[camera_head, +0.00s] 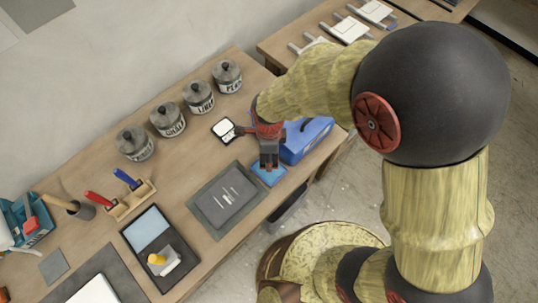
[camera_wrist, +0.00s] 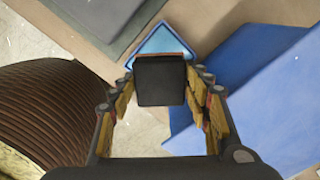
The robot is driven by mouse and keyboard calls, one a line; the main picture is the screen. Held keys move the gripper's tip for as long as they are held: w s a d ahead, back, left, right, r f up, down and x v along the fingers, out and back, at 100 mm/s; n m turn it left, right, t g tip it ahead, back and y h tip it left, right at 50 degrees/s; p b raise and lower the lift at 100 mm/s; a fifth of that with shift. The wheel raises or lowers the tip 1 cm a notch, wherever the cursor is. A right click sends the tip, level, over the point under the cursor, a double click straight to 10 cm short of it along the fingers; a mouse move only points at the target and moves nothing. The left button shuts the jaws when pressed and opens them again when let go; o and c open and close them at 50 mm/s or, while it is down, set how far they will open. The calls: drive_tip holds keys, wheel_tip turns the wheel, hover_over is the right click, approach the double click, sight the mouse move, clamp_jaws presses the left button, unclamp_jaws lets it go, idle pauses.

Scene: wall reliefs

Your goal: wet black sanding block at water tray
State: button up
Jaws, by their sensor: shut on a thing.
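My gripper (camera_head: 268,150) is shut on a black sanding block (camera_wrist: 160,80). In the wrist view the block sits between the two fingers. A small blue water tray (camera_head: 269,173) lies near the table's front edge. It also shows in the wrist view (camera_wrist: 158,41), with lighter blue inside, just beyond the block. The block hides part of the tray there. In the head view the gripper is just above the tray's far side. I cannot tell whether the block touches the water.
A larger blue box (camera_head: 306,141) stands close right of the gripper. A grey mat (camera_head: 210,216) with small pieces lies left of the tray. Several lidded jars (camera_head: 168,120) line the back. A dark tray (camera_head: 187,272) and a wooden rack (camera_head: 131,203) are further left.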

drive_tip(key=shift+f+b, duration=2.25)
drive_tip(key=shift+f, duration=0.75)
drive_tip(key=shift+f, duration=0.3)
drive_tip(key=shift+r+p, duration=2.65)
drive_tip(key=shift+r, duration=0.9)
drive_tip(key=shift+f, duration=0.1)
